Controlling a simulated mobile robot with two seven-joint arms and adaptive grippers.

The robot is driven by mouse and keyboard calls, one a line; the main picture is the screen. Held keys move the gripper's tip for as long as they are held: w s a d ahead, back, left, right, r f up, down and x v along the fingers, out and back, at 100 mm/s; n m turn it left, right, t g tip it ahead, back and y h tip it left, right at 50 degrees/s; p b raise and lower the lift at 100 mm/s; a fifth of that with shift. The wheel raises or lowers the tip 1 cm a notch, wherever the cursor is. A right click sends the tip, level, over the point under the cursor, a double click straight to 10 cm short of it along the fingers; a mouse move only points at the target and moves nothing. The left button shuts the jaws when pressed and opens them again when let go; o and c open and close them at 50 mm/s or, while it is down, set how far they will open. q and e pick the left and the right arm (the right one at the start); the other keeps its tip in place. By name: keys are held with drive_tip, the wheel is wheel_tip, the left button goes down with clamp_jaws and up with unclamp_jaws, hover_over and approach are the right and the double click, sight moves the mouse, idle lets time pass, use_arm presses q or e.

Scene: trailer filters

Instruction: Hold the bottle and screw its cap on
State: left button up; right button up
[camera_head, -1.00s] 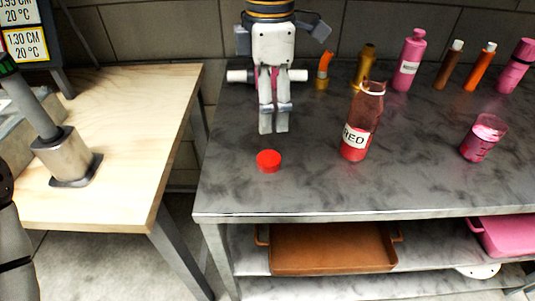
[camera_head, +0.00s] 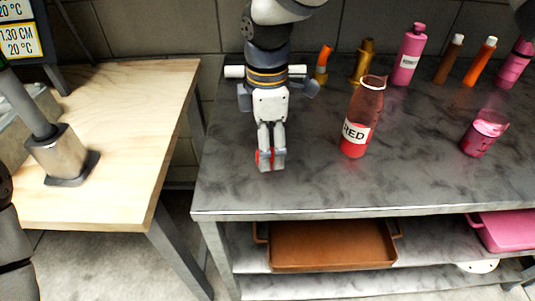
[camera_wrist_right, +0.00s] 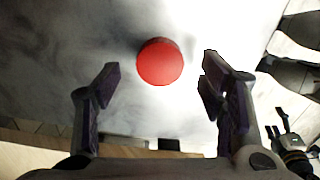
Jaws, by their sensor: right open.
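The red cap (camera_head: 258,158) lies on the dark marbled table. In the head view it is mostly hidden behind my right gripper (camera_head: 271,163), whose fingers are around it. In the right wrist view the whole cap (camera_wrist_right: 160,63) shows beyond the open fingertips of my right gripper (camera_wrist_right: 158,80), with room on both sides and nothing held. The bottle (camera_head: 364,115) marked RED stands upright and uncapped to the right, with red contents at its bottom. What looks like my left gripper (camera_wrist_right: 282,138) shows small at the right wrist view's edge; its opening is unclear.
A pink cup (camera_head: 484,133) stands at the right. Several pink, brown, orange and gold bottles line the back. A white rod lies behind my right gripper. The table (camera_head: 300,195) is clear in front. A wooden table (camera_head: 110,190) stands left, across a gap.

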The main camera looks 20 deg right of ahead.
drive_tip(key=shift+f, duration=0.9)
drive_tip(key=shift+c, duration=0.6)
drive_tip(key=c, duration=0.7)
drive_tip(key=shift+c, duration=0.2)
